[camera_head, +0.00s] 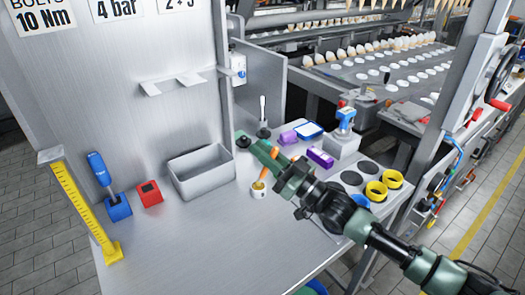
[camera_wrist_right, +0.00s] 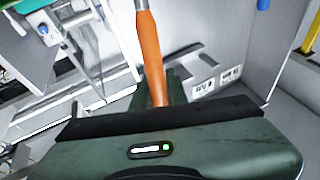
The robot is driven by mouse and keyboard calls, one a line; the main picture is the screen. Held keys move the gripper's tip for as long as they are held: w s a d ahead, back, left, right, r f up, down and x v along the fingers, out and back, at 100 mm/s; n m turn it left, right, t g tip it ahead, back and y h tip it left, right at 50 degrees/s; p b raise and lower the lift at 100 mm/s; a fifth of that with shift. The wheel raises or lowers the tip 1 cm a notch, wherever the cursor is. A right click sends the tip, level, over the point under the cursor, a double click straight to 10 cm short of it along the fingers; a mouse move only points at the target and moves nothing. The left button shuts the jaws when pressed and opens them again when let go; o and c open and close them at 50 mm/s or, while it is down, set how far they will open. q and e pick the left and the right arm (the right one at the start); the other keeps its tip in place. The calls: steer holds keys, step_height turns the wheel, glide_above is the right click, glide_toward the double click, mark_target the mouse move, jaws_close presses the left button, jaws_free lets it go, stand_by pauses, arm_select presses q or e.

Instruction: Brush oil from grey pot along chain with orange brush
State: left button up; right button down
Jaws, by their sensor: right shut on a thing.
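The orange brush (camera_head: 263,174) is in my right gripper (camera_head: 262,151), which is shut on its handle above the bench. In the wrist view, the orange handle (camera_wrist_right: 150,55) stands out from between the fingers, with a grey metal part at its far end. A small light grey pot (camera_head: 258,194) with yellowish contents is just below the brush in the head view. The brush's lower end overlaps the pot's mouth; I cannot tell whether it is inside. I cannot clearly pick out the chain. My left gripper is not in view.
A grey open bin (camera_head: 201,181), a red block (camera_head: 150,194) and a blue holder (camera_head: 119,208) stand to the left. The bench front is clear.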

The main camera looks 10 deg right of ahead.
stand_by(0.5)
step_height(320, 180, up, 7)
steer(key=p, duration=0.6)
stand_by(0.7)
